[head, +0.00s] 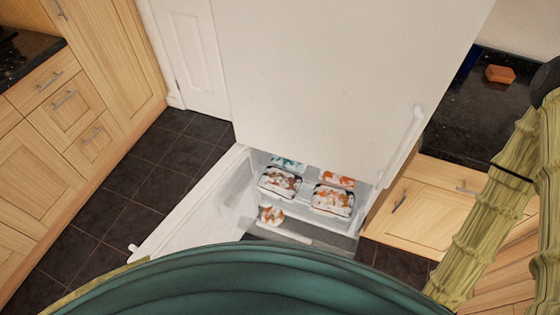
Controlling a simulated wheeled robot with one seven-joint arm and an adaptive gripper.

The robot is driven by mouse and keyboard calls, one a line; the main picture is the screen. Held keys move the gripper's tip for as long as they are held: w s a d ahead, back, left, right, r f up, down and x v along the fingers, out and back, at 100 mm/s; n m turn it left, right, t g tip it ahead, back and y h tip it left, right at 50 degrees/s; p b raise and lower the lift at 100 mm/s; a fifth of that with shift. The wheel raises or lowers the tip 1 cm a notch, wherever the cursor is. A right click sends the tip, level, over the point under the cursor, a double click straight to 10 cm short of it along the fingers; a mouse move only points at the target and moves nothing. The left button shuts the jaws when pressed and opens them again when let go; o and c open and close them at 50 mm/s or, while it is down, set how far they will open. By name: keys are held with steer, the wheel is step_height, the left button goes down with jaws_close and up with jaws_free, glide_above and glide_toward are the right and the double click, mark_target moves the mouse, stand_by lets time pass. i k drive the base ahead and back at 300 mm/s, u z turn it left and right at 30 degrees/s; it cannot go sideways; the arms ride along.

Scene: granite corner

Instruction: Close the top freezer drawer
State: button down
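The top freezer drawer (308,219) is clear plastic and appears pulled out below the closed upper fridge door (330,75). Several food packs lie in it, among them a tray pack (280,182) on the left and another (332,199) on the right. A smaller pack (271,215) shows lower at the front; I cannot tell whether it lies in this drawer or one below. The white freezer door (192,210) stands open, swung out to the left. My gripper is not in view. My own teal body hides the floor in front and the lower freezer.
Wooden cabinets (75,110) line the left, and a white panelled door (190,55) is behind. To the right is a wooden cabinet (425,205) under a dark counter (465,115) with an orange block (499,74). Dark floor tiles (120,195) are clear on the left.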

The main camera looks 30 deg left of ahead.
mark_target(282, 232)
steer(key=u, duration=0.5)
steer(key=k, duration=1.15)
steer(key=u, duration=0.25)
steer(key=i, duration=0.65)
steer(key=z, duration=0.1)
steer(key=k, duration=1)
steer(key=z, duration=0.45)
steer(key=i, duration=0.3)
steer(key=u, duration=0.05)
